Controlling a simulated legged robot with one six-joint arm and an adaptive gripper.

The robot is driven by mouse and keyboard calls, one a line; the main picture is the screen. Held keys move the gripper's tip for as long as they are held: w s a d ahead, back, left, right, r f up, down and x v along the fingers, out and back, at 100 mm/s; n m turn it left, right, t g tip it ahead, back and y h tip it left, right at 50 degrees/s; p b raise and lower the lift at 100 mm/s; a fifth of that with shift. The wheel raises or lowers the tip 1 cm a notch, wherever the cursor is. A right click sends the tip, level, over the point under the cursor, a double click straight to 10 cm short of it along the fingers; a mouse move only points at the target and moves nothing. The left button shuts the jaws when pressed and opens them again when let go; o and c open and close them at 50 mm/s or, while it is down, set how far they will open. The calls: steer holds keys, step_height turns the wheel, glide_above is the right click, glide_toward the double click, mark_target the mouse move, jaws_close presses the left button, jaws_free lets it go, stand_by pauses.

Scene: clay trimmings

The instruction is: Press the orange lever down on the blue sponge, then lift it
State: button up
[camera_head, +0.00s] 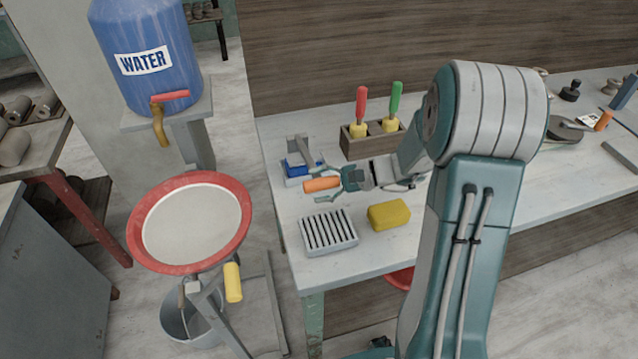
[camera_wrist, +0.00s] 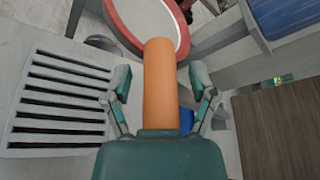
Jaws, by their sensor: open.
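The orange lever handle (camera_head: 321,185) is at the left part of the bench, near a small grey press frame (camera_head: 300,145). The blue sponge (camera_head: 296,165) sits in that press, partly hidden by its grey bars. My gripper (camera_head: 343,182) is open at the right end of the orange handle. In the wrist view the orange handle (camera_wrist: 159,85) lies between my two spread fingers (camera_wrist: 160,78), with a gap visible on each side. A bit of blue (camera_wrist: 187,120), likely the sponge, shows behind the right finger.
A slotted grey tray (camera_head: 328,232) and a yellow sponge (camera_head: 389,214) lie in front of my gripper. A wooden holder (camera_head: 364,146) with red- and green-handled tools stands behind. A red-rimmed round basin (camera_head: 190,222) and a blue water barrel (camera_head: 146,50) are to the left.

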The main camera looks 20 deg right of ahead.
jaws_close()
steer(key=shift+r, duration=0.1)
